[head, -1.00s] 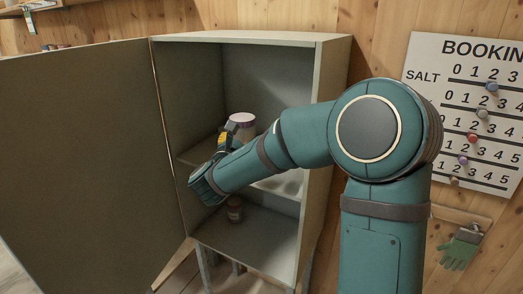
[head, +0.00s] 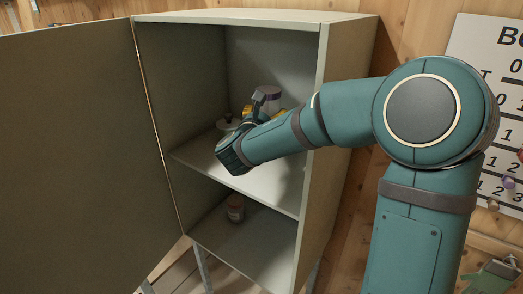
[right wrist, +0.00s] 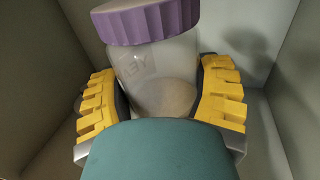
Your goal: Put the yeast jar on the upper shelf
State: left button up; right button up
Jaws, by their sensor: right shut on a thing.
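The yeast jar is a clear jar with a purple lid and pale contents. In the head view its lid (head: 270,93) shows behind my right gripper (head: 262,112), inside the cabinet above the upper shelf (head: 275,187). In the right wrist view the jar (right wrist: 160,78) stands upright between the yellow finger pads of my right gripper (right wrist: 163,100), which is shut on it. Its base is hidden by the gripper, so I cannot tell whether it touches the shelf. My left gripper is not in view.
The cabinet door (head: 75,150) stands wide open at the left. A small brown jar (head: 236,208) stands on the lower shelf (head: 245,247). The upper shelf's front is clear.

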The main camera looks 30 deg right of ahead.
jog(key=shift+d+f, duration=0.1)
jog(key=shift+f, duration=0.25)
notch_tip(320, 180, down, 4)
jog(key=shift+f+b, duration=0.2)
jog(key=shift+b, duration=0.55)
jog(key=shift+f+b, duration=0.65)
jog(key=shift+f, duration=1.8)
jog(key=shift+r, duration=0.1)
